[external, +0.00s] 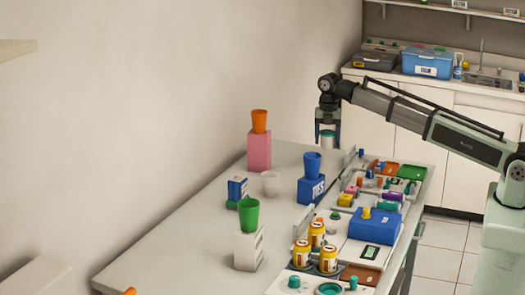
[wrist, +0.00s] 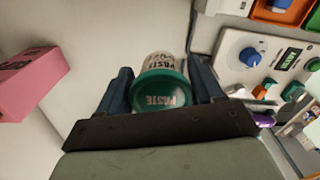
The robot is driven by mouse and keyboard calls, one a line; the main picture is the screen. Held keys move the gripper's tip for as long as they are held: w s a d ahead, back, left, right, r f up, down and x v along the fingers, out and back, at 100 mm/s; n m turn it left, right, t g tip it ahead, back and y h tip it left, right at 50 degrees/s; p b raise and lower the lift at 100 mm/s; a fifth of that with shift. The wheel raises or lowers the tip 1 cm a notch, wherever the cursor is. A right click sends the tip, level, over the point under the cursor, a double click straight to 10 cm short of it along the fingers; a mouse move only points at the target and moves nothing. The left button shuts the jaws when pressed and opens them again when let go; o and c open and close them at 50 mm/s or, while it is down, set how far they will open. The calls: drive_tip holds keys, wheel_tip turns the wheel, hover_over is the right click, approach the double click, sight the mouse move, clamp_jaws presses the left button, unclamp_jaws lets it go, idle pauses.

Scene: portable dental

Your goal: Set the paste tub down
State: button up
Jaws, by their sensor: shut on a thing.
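The paste tub (wrist: 161,92) is a small white tub with a teal lid and the word PASTE on it. It sits between the two fingers of my gripper (wrist: 165,85) in the wrist view, and the gripper is shut on it. In the external view my gripper (external: 327,132) is at the far end of the white table, with the tub (external: 327,141) low between the fingers. I cannot tell whether the tub's base touches the table (external: 215,215).
A pink block (external: 259,151) with an orange cup (external: 259,121) stands left of my gripper. A blue box (external: 311,189) with a blue cup stands nearer. Dental trays and a device with a blue knob (wrist: 250,57) lie to the right. Bare tabletop lies between the pink block and the tub.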

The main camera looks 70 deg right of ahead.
sight(327, 131)
wheel_tip(327, 131, up, 10)
drive_tip(key=shift+w+r, duration=0.1)
drive_tip(key=shift+r, duration=0.1)
drive_tip(key=w+a+m, duration=0.1)
drive_tip(key=w+a, duration=0.1)
drive_tip(key=a, duration=4)
drive_tip(key=shift+s+f, duration=0.1)
drive_tip(key=shift+f, duration=10.35)
drive_tip(key=shift+f, duration=0.1)
drive_tip(key=o, duration=1.1)
drive_tip(key=shift+c, duration=0.2)
